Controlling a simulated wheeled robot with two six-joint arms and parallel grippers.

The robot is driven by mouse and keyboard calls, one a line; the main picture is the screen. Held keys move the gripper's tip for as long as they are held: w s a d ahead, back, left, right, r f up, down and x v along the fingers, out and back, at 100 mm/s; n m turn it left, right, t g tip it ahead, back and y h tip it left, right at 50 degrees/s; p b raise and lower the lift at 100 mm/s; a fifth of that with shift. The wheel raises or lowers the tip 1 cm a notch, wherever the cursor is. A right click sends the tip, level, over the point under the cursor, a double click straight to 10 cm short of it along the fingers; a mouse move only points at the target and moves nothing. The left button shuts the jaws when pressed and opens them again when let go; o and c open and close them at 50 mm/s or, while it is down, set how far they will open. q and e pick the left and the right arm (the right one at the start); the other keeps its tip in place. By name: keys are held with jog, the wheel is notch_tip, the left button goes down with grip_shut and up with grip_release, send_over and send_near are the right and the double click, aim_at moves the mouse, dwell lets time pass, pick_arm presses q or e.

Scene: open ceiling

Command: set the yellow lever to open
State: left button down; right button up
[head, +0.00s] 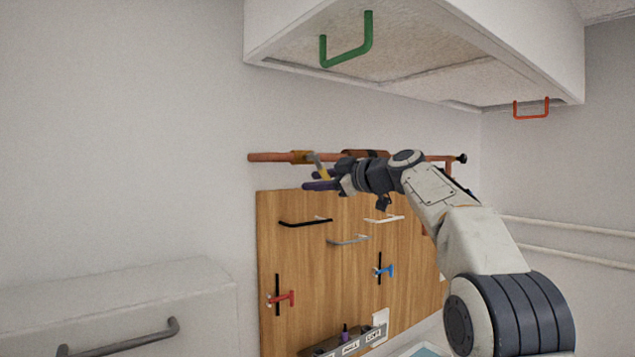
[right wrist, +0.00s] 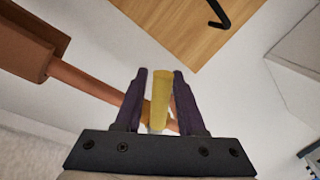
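The yellow lever (head: 319,167) sits on a copper pipe (head: 268,157) that runs along the wall above the wooden board. In the head view the lever is tilted and partly hidden by my gripper. My right gripper (head: 319,180) is at the lever. In the right wrist view the lever (right wrist: 160,98) stands between the two dark fingers of my right gripper (right wrist: 158,82), with small gaps seen on both sides. The fingers are open around it. My left gripper is not in view.
The wooden board (head: 345,280) below carries black, grey and white handles plus red (head: 281,298) and blue (head: 384,270) valves. An overhead cabinet with a green handle (head: 347,50) and a red handle (head: 531,114) hangs above. A grey-handled drawer front (head: 120,300) stands lower left.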

dwell(0.3)
jog(key=b+v, duration=0.6)
jog(key=v, duration=0.4)
jog(key=shift+s+d, duration=0.15)
jog(key=shift+s, duration=0.05)
